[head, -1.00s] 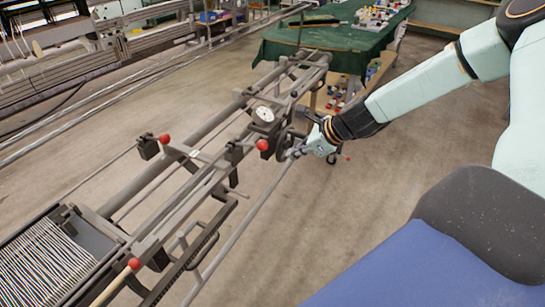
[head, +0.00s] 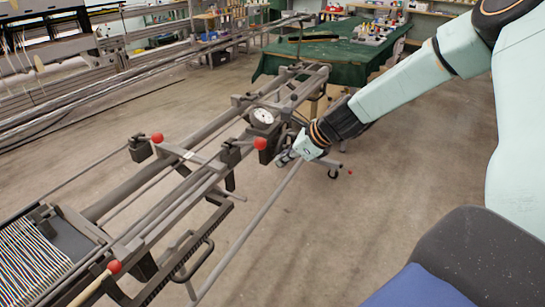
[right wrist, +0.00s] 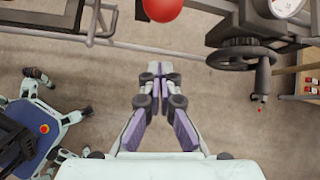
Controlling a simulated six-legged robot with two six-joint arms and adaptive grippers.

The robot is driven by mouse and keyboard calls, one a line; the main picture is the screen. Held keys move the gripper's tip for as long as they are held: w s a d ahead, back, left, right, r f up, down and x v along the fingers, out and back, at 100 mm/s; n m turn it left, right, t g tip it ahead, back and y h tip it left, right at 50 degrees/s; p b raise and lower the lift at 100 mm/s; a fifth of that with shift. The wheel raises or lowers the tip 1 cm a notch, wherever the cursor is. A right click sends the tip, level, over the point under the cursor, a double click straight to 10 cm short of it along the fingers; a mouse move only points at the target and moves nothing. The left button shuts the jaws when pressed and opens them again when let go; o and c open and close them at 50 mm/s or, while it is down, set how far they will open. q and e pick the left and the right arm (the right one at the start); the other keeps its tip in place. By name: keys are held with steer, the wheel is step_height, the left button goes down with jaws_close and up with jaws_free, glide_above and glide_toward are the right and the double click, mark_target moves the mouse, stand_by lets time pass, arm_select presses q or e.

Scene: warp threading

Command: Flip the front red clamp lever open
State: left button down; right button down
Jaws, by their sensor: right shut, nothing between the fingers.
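Red ball knobs mark the levers on the grey metal frame (head: 185,180). One red knob (head: 260,143) is on the near side, left of my right gripper. It shows in the right wrist view as a red ball (right wrist: 162,8) cut by the top edge. A second red knob (head: 157,138) is on the far side, and a third (head: 114,267) is at lower left on a pale handle. My right gripper (head: 284,159) is shut and empty, just right of and below the first knob, apart from it. Its fingertips (right wrist: 154,72) meet in the right wrist view. My left gripper is out of view.
A round white dial (head: 262,116) and a dark hand crank (right wrist: 240,57) are close to my right gripper. A long metal rod (head: 250,228) runs below it. A green-covered table (head: 345,60) stands behind. The floor at right is clear.

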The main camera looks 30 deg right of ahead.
steer(key=shift+w+a+r+b, duration=0.55)
steer(key=shift+w+a+r, duration=0.55)
steer(key=shift+w, duration=0.15)
steer(key=shift+d, duration=0.1)
